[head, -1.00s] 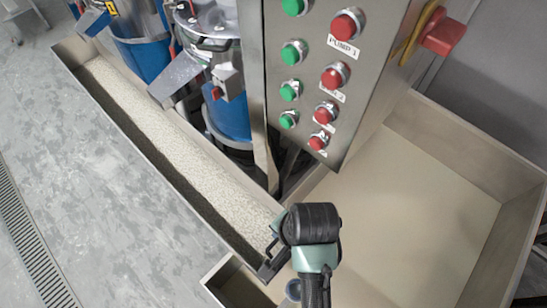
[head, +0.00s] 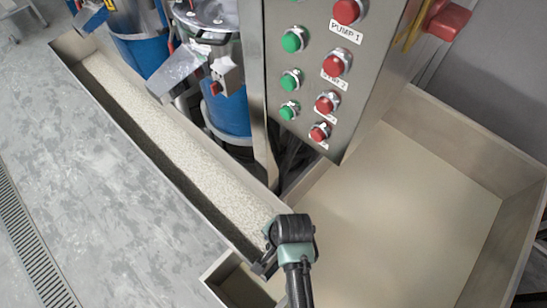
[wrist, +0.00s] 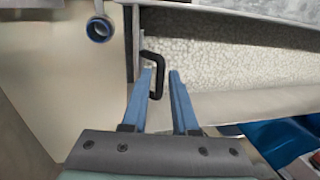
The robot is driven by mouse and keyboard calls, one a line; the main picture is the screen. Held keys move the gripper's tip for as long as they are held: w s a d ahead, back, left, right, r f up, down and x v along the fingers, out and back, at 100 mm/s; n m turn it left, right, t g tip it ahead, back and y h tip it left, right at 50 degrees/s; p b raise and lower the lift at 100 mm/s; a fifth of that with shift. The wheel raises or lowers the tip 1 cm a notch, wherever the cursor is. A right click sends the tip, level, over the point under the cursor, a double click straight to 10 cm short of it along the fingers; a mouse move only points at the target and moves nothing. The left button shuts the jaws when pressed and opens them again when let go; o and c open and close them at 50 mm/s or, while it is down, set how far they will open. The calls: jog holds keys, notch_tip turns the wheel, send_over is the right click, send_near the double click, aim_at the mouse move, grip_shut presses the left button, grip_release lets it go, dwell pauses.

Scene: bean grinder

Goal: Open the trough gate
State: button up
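The trough (head: 130,132) is long and full of pale beans, and its near end is at the lower middle of the head view. The gate (wrist: 137,40) shows as a thin upright plate at the trough's end in the wrist view. Its black U-shaped handle (wrist: 160,72) sticks out toward my gripper (wrist: 162,77). My two blue fingers are apart, and the handle's outer bar lies between their tips, nearer the left finger. I cannot tell whether either finger touches it. In the head view my wrist hides most of the gate and handle.
A steel control panel (head: 318,75) with green and red buttons stands just behind the arm. A wide, empty-looking bin (head: 400,215) lies to the right. A blue-rimmed ring (wrist: 100,29) is at the upper left of the wrist view. Open floor (head: 90,200) lies left.

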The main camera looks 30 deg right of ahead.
jog(key=shift+c, duration=0.3)
grip_shut()
dwell(1.1)
